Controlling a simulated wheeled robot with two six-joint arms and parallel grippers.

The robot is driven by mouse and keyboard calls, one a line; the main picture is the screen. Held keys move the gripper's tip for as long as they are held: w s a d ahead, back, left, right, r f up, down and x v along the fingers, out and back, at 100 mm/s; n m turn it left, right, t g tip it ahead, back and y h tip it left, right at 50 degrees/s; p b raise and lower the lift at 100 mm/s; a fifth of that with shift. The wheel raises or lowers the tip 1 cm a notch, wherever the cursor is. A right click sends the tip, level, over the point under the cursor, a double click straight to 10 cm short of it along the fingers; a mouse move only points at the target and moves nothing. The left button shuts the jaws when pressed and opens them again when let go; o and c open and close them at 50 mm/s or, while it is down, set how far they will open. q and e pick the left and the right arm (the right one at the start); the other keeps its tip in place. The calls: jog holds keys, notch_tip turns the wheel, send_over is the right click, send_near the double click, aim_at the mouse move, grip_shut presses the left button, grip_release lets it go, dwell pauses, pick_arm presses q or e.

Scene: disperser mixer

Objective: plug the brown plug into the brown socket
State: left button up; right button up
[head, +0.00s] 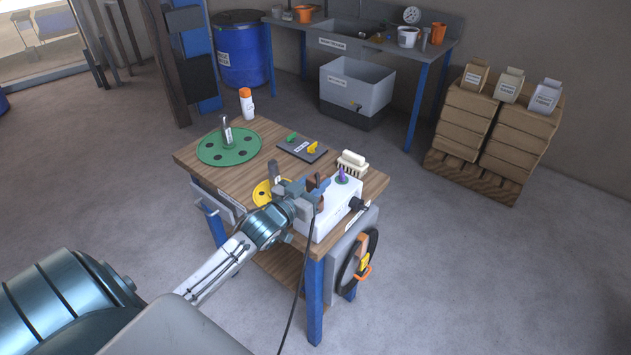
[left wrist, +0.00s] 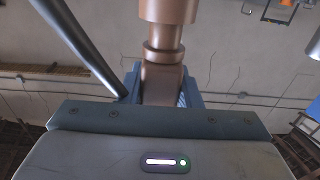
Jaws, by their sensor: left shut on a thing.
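My left gripper (head: 311,193) is at the white box (head: 333,212) on the wooden workbench (head: 219,184). In the left wrist view my left gripper (left wrist: 162,88) is shut on the brown plug (left wrist: 162,84), which stands upright between the fingers. A wider brown cylinder shows just beyond it; I cannot tell whether this is part of the plug or the socket. A small brown part (head: 321,201) shows beside the gripper in the head view. The brown socket cannot be made out clearly. My right gripper is not in view.
A purple plug (head: 341,178) stands on the white box. A dark cable (head: 300,278) hangs from the gripper area past the bench's front.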

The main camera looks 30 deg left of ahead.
pick_arm(q)
jog(key=shift+f+b, duration=0.65)
jog(key=shift+f, duration=0.45)
jog(key=o, duration=1.1)
jog(key=shift+s, duration=0.1)
jog(key=shift+s+a, duration=0.1)
jog(key=shift+s, duration=0.4)
jog(key=shift+s+a+b, duration=0.15)
jog(key=shift+s+b, duration=1.05)
jog(key=shift+s, duration=1.2)
jog(key=shift+s+a+b, duration=0.15)
jog(key=shift+s+b, duration=1.05)
jog(key=shift+s, duration=1.2)
